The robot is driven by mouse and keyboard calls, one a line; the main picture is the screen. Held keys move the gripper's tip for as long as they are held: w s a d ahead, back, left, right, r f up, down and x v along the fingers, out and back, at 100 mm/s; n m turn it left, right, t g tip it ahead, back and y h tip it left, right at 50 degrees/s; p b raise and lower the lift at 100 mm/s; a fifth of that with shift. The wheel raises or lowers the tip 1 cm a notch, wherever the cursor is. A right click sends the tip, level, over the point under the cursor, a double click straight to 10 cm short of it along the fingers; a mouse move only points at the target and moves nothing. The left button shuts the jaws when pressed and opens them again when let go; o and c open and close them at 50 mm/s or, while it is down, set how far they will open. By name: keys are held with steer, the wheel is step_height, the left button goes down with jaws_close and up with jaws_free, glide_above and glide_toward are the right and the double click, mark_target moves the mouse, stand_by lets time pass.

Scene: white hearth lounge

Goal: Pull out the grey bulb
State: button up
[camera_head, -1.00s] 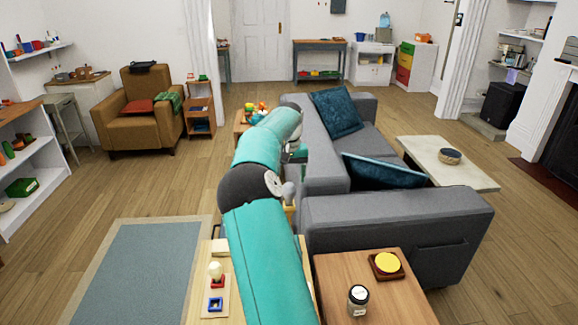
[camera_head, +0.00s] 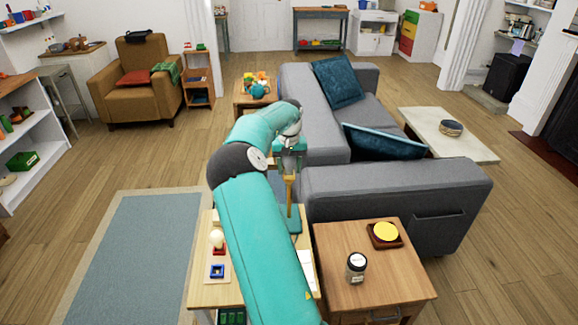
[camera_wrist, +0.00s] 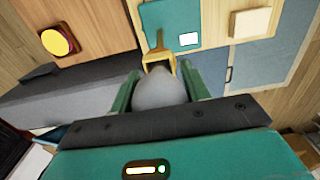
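The grey bulb (camera_wrist: 160,92) shows in the wrist view as a rounded grey shape between my fingers, with its end at a yellow holder (camera_wrist: 158,57). The holder rises from a teal base (camera_wrist: 170,20); its yellow post (camera_head: 290,192) also shows in the head view. My gripper (camera_wrist: 160,80) is around the bulb, its fingers spread on either side. Contact between fingers and bulb is unclear. A cream bulb (camera_head: 217,238) stands in a red socket (camera_head: 219,251) to the left.
A blue square socket (camera_head: 217,271) sits in front of the red one on the light wooden table (camera_head: 205,292). At right, a side table (camera_head: 385,285) holds a jar (camera_head: 356,267) and a yellow disc (camera_head: 385,232). The grey sofa (camera_head: 400,185) stands close behind.

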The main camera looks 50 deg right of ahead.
steer(key=c, duration=0.5)
steer(key=shift+r, duration=0.2)
steer(key=shift+r, duration=2.1)
